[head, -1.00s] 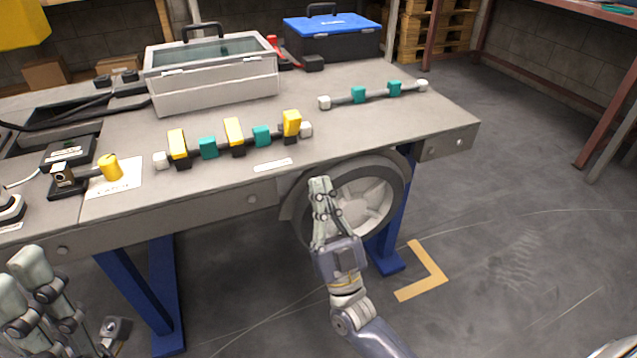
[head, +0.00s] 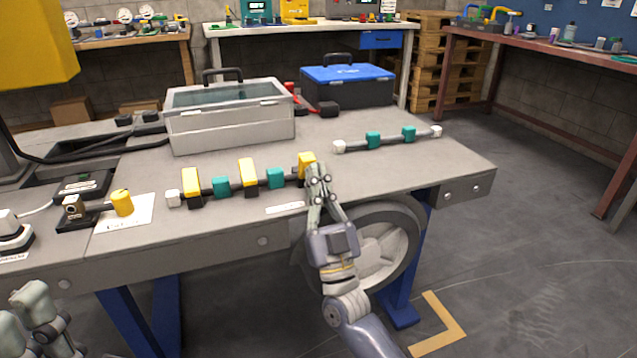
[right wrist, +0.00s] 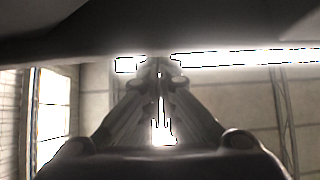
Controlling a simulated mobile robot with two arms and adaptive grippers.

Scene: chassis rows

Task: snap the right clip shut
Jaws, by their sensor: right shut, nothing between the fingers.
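The right clip (head: 306,161) is yellow and sits at the right end of a dark rod on the bench. I cannot tell whether it stands open or closed. The other two yellow clips, the middle (head: 248,170) and left (head: 189,182), sit along the same rod. My right gripper (head: 318,172) is shut and empty, its fingertips at the right clip's near right side and partly covering that end. I cannot tell if they touch. In the right wrist view the fingers (right wrist: 158,72) meet below a dark, blurred surface. My left gripper (head: 32,300) is partly cut off at lower left.
Teal blocks (head: 221,187) sit between the clips. A second rod (head: 390,138) with teal blocks lies behind at right. A grey toolbox (head: 230,128) and a blue-lidded box (head: 348,85) stand at the back. A wheel (head: 385,245) is below the bench edge.

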